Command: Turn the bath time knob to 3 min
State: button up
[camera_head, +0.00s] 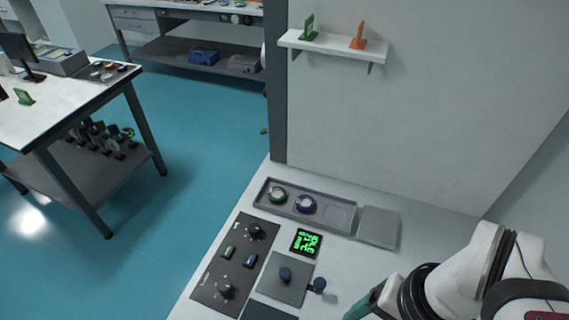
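A dark control panel (208,285) lies on the white table at the lower centre. It carries an upper black knob (254,230) and a lower black knob (225,290). Their labels are too small to read, so I cannot tell which one is the bath time knob or where it points.
A small display (305,242) with green characters lies right of the panel. Beside it are a grey plate with a dark blue knob (285,274) and another dark blue knob (319,285). A grey tray (263,190) holding two round parts lies behind, against the wall.

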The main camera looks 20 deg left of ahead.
jog(key=w+a+n, duration=0.4)
jog(key=w+n, duration=0.1)
jog(key=w, duration=0.2)
jog(key=n+y, duration=0.2)
jog(key=n, duration=1.6)
send_over(254, 227)
jog(key=w+d, duration=0.1)
jog(key=d, duration=0.5)
notch_tip(254, 227, down, 8)
jog(key=shift+g, duration=0.3)
jog(key=x, duration=1.5)
grip_shut()
